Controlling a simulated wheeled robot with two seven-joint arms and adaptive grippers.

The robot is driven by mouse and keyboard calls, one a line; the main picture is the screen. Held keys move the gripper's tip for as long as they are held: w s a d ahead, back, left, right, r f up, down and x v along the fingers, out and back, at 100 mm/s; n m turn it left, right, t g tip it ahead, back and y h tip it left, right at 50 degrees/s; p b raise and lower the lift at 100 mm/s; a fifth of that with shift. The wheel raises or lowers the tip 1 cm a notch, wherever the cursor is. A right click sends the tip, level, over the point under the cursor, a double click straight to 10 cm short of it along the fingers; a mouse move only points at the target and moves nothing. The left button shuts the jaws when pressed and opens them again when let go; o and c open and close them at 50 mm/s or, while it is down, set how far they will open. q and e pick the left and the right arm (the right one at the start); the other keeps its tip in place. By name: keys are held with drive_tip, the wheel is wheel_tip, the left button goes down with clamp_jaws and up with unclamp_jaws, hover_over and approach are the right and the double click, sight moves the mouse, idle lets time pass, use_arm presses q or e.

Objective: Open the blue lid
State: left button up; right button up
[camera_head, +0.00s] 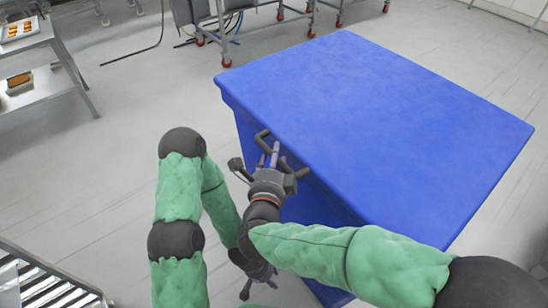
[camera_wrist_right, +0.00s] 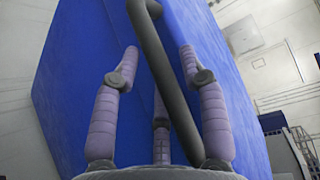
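The blue lid (camera_head: 390,120) is a wide, flat top on a blue chest (camera_wrist_right: 80,100), and it looks shut. A dark grey bar handle (camera_head: 263,136) is at its left edge; in the right wrist view the handle (camera_wrist_right: 167,65) runs slantwise between my fingers. My right gripper (camera_head: 268,153) is at the handle with its fingers spread on either side of the bar, not closed on it; it also shows in the right wrist view (camera_wrist_right: 158,60). My left gripper (camera_head: 258,283) is low, beside the chest and below my right wrist, partly hidden by my right arm; its finger opening is unclear.
A metal table with trays (camera_head: 20,30) stands at the far left. A slatted metal rack (camera_head: 45,280) is at the lower left. Wheeled metal frames (camera_head: 285,15) stand behind the chest. The grey floor left of the chest is clear.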

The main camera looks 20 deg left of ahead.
clamp_jaws()
drive_tip(key=shift+r+p, duration=0.4)
drive_tip(key=shift+r, duration=0.15)
drive_tip(key=w+d+r+m+g+p, duration=0.1)
drive_tip(key=w+d+r+p, duration=0.1)
drive_tip(key=r+p, duration=0.75)
drive_tip(key=w+d+r+m+g+p, duration=0.1)
drive_tip(key=w+r+p, duration=0.1)
drive_tip(key=r+p, duration=0.75)
drive_tip(key=w+d+r+m+g+p, duration=0.1)
drive_tip(key=w+d+r+p, duration=0.1)
drive_tip(key=r+p, duration=0.7)
drive_tip(key=w+d+r+p, duration=0.3)
drive_tip(key=r+p, duration=0.3)
drive_tip(key=r, duration=0.2)
drive_tip(key=w+d+r+p, duration=0.3)
drive_tip(key=w+r+p, duration=0.2)
drive_tip(key=r+p, duration=0.1)
drive_tip(key=w+d+r+p, duration=0.4)
drive_tip(key=w+r+p, duration=0.1)
drive_tip(key=r, duration=0.4)
drive_tip(key=shift+r+g+y+p, duration=0.35)
drive_tip(key=shift+g+y+p, duration=0.05)
drive_tip(key=shift+w, duration=0.1)
